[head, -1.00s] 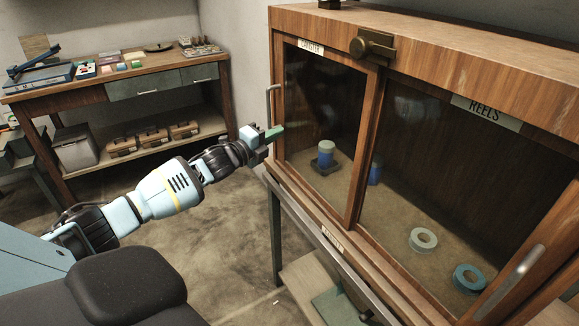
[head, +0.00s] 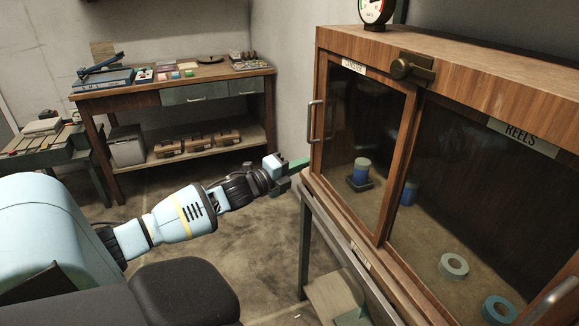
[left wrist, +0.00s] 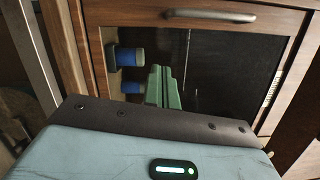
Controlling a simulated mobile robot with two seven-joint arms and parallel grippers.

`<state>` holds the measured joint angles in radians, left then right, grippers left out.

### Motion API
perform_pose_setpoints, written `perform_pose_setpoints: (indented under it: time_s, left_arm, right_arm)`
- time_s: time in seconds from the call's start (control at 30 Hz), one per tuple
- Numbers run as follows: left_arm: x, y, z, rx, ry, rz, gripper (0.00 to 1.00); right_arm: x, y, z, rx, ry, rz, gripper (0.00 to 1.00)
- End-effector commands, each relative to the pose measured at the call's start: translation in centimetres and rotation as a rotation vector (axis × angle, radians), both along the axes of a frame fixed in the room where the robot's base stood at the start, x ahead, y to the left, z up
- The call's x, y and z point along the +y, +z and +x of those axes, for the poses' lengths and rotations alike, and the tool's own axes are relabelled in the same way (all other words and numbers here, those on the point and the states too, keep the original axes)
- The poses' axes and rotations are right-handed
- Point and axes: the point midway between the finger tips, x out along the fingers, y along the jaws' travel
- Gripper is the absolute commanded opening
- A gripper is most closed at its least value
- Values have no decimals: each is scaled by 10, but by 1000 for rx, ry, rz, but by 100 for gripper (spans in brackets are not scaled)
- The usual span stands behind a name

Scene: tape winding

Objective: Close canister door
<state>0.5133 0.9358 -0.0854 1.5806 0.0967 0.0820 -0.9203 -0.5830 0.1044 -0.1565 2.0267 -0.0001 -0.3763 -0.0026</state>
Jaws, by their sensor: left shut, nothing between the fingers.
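The canister door (head: 384,152) is the left glass door of the wooden cabinet, under a CANISTER label (head: 354,66). It looks flush with the cabinet front, though a small gap would be hard to see. Its metal handle (head: 316,121) is on the left edge and also shows at the top of the left wrist view (left wrist: 211,15). A blue canister with a pale top (head: 361,170) stands on a dark base behind the glass. My left gripper (head: 299,163) is shut and empty by the door's lower left edge, below the handle. Contact cannot be told. My right gripper is out of view.
The REELS door (head: 470,180) is to the right, with a pale reel (head: 453,265) and a blue reel (head: 500,309) behind its glass. A brass latch (head: 411,68) sits above, between the doors. A workbench (head: 190,77) stands at the back left. Open floor lies between.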

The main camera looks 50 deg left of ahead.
Motion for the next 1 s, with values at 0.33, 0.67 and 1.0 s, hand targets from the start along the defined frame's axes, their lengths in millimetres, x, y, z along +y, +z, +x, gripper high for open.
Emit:
perform_pose_setpoints:
  time_s: [0.33, 0.67, 1.0]
  left_arm:
    - [3, -2, -30, 1, 0, -1, 0]
    - [4, -1, -35, 0, 0, 0, 0]
    - [0, -9, -38, 16, 0, -21, 0]
  right_arm:
    - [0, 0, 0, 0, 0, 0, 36]
    - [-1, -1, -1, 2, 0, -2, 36]
    - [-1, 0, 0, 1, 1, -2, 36]
